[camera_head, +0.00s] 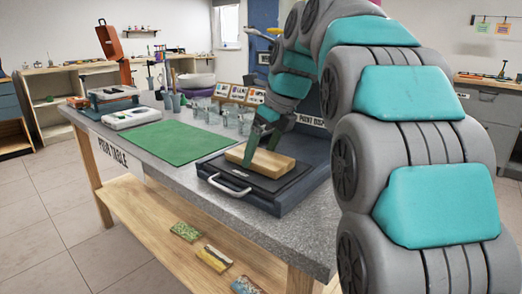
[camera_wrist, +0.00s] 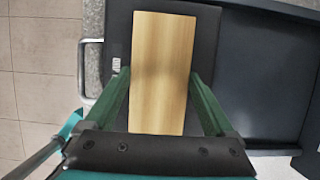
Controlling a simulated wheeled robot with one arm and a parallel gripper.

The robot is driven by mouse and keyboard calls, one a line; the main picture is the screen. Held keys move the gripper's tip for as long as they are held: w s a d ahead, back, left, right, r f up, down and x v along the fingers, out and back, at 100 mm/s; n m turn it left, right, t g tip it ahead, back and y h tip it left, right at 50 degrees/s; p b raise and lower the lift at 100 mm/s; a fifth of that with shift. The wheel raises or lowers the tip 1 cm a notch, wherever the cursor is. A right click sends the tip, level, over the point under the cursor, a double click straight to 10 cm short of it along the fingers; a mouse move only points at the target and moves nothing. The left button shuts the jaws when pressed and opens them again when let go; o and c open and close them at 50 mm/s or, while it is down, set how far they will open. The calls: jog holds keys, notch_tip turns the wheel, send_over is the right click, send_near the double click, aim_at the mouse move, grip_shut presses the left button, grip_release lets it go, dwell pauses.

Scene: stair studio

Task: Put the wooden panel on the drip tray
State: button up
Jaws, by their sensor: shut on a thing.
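The wooden panel (camera_head: 260,162) is a light, flat rectangular block; it also shows in the wrist view (camera_wrist: 160,50). My gripper (camera_head: 263,143) reaches down onto it. In the wrist view my gripper's green fingers (camera_wrist: 160,80) are shut on its two long sides. The panel is over a black flat surface with a silver handle (camera_head: 229,185), at the front left of a dark blue-grey tray (camera_head: 308,196), likely the drip tray. The tray's bare, recessed part (camera_wrist: 262,75) lies right of the panel in the wrist view. I cannot tell whether the panel touches the surface below.
The grey speckled table (camera_head: 180,185) also bears a green mat (camera_head: 160,142) at left, with clear glasses (camera_head: 228,118), cups of tools and a lilac bowl (camera_head: 197,81) behind. Small colored pieces (camera_head: 213,258) lie on the wooden shelf below. The tabletop in front of the mat is clear.

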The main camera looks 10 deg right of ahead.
aim_at(271, 159)
jog(key=o, duration=1.1)
jog(key=shift+f, duration=0.1)
jog(key=shift+o, duration=0.2)
jog(key=shift+v, duration=3.9)
